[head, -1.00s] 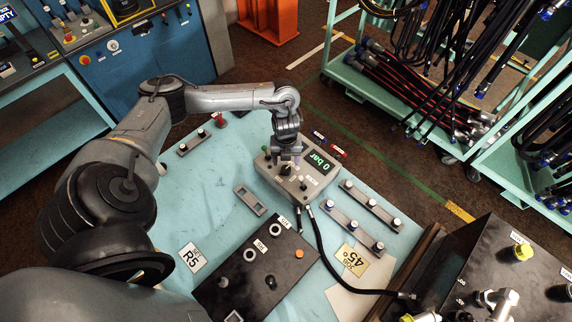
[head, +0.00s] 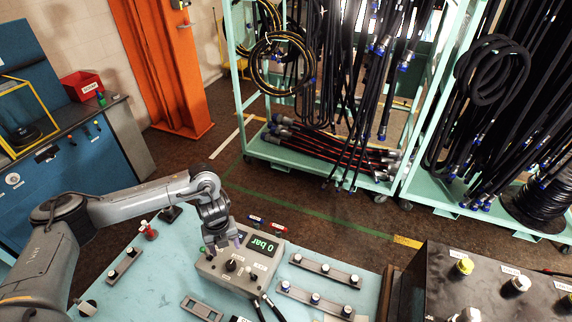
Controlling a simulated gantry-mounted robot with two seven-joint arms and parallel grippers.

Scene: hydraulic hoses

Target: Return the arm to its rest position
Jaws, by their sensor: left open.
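My left arm (head: 140,202) comes in from the left in the head view, grey with dark joints, and bends down at the wrist. Its gripper (head: 223,247) points down over the back left part of a grey control box (head: 212,270), its jaws open. I cannot tell whether the fingertips touch the box, and nothing shows held between them. The box has a green display (head: 262,245) reading "0 bar" and a black knob (head: 231,266). My right gripper is not in view.
The box stands on a light blue table (head: 150,285) with hose-fitting bars (head: 325,270) at its right. A black unit with capped ports (head: 480,285) stands at the lower right. Hose racks (head: 330,165), an orange post (head: 165,70) and a blue cabinet (head: 60,175) stand behind.

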